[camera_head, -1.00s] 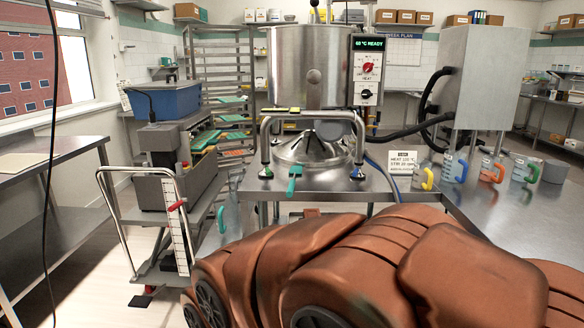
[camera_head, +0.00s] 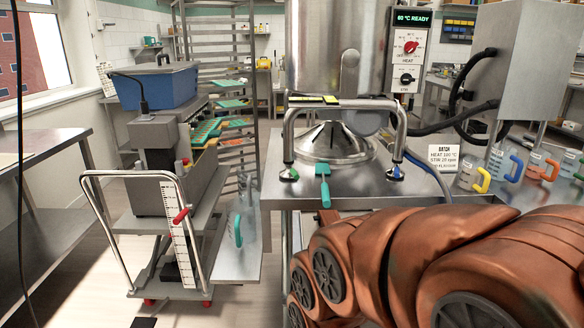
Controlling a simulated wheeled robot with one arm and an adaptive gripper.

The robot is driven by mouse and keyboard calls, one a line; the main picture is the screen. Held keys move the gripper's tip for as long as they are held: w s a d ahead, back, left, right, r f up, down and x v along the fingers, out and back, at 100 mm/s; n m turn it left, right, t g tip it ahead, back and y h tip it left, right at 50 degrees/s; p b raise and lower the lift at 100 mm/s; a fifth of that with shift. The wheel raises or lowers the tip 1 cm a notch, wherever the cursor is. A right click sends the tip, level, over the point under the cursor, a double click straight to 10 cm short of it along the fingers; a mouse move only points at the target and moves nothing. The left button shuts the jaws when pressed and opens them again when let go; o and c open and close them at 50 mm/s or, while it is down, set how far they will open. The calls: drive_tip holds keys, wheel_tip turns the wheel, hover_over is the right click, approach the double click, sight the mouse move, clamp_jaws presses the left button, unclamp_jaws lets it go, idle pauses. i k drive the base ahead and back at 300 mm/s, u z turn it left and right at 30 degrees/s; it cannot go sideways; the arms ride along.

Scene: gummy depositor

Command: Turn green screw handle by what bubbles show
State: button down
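A steel arched frame (camera_head: 340,105) stands over a shallow metal cone on the steel table. On the frame's top bar lie black pieces with yellow-green strips that look like bubble levels (camera_head: 313,99); the bubbles are too small to read. A teal handle (camera_head: 323,187) juts over the table's front edge between the feet. My gripper is out of view; only brown links of my arm show at the lower right.
A tall steel kettle (camera_head: 316,50) stands behind the frame, beside a control box reading 60 °C READY (camera_head: 409,45). Measuring jugs (camera_head: 470,172) stand at the right. A trolley (camera_head: 170,275) with a blue bin (camera_head: 155,86) stands left. Floor shows between the trolley and the left bench.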

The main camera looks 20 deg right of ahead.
sight(294, 173)
drive_tip(key=u, duration=0.3)
drive_tip(key=i, duration=0.9)
drive_tip(key=u, duration=0.6)
